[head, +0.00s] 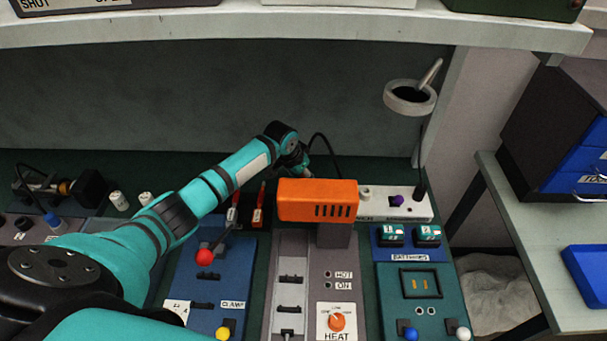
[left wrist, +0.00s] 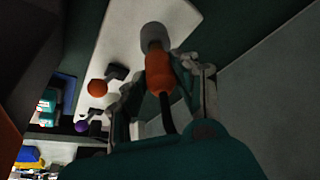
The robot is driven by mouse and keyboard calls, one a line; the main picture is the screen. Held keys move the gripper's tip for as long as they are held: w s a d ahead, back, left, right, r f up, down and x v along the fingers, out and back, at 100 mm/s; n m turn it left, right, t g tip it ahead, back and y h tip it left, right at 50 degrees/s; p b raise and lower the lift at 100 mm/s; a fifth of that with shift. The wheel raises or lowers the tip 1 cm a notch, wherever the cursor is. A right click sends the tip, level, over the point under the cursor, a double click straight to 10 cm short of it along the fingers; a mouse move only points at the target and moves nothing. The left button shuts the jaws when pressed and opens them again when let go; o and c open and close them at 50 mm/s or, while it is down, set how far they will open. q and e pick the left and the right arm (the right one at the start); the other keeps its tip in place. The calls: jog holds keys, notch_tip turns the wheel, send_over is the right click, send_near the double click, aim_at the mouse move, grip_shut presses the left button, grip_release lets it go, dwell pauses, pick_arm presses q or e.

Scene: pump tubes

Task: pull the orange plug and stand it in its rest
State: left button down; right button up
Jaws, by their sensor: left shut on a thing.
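The orange plug (left wrist: 160,72) is in the left wrist view, between the fingers of my left gripper (left wrist: 162,82), which is shut on it. A black cable runs back from the plug. A grey round piece (left wrist: 155,38) is at its far end, over a white strip (left wrist: 112,62); I cannot tell whether they are joined. In the head view my left gripper (head: 302,163) is at the back of the bench, behind the orange heater box, which hides the plug. The power strip (head: 412,208) shows right of that box. The rest cannot be clearly made out. My right gripper is not in view.
The orange heater box (head: 317,200) stands just in front of my gripper. A purple knob (head: 396,201) and batteries (head: 390,235) are nearby. A shelf (head: 300,28) crosses above.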

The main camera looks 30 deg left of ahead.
pick_arm(q)
jog(key=shift+f+b, duration=0.65)
jog(key=shift+f, duration=0.65)
jog(key=c, duration=0.9)
grip_release()
jog(key=shift+r, duration=0.1)
jog(key=v, duration=1.2)
